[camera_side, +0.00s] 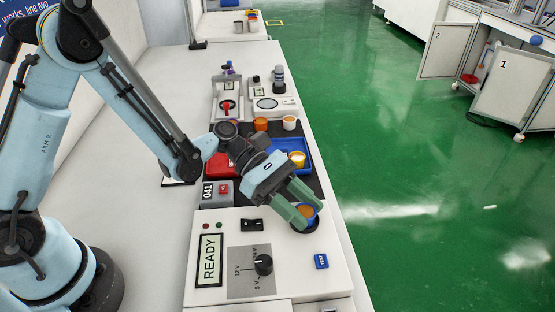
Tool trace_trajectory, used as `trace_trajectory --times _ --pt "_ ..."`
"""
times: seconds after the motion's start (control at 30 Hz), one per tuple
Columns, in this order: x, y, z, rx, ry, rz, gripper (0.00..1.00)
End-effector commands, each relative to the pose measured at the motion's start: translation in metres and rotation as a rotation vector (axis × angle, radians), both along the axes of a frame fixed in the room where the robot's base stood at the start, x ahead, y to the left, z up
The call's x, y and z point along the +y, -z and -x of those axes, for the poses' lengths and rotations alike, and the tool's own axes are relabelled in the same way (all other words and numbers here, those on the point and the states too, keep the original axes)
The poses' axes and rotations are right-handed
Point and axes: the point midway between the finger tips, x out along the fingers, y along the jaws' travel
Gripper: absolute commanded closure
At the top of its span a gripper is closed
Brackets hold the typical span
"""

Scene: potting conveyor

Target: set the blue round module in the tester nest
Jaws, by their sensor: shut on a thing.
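The white tester (222,297) has a display (209,260) reading READY, a black dial (263,264) and a blue button (321,261).
Behind my gripper, a blue tray (305,171) holds a white cup with orange filling (297,158). Orange (261,124) and white (289,123) cups stand beyond it. A grey box (217,193) marked 041 is left of my gripper. The bench's right edge is close to the nest.

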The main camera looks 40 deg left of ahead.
Motion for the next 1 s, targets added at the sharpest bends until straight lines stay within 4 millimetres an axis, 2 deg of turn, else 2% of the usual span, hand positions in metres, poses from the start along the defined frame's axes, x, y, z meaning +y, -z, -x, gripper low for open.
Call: trace_trajectory --times 0.07,0.1,0.23,0.43,0.57,0.8,1.0 --pt "0.000 0.009 0.000 -0.004 0.003 -0.028 0.90" --pt "-0.001 0.009 0.000 -0.005 0.003 -0.028 0.56" --pt "-0.001 0.009 0.000 -0.004 0.005 -0.028 0.36" --pt "-0.002 0.007 0.000 -0.006 0.004 -0.028 0.35" --pt "-0.001 -0.003 0.000 -0.005 0.005 -0.028 0.35" --pt "0.050 -0.023 -0.001 -0.003 -0.003 -0.025 0.35" --pt "0.087 -0.038 0.000 -0.003 -0.002 -0.024 0.35"
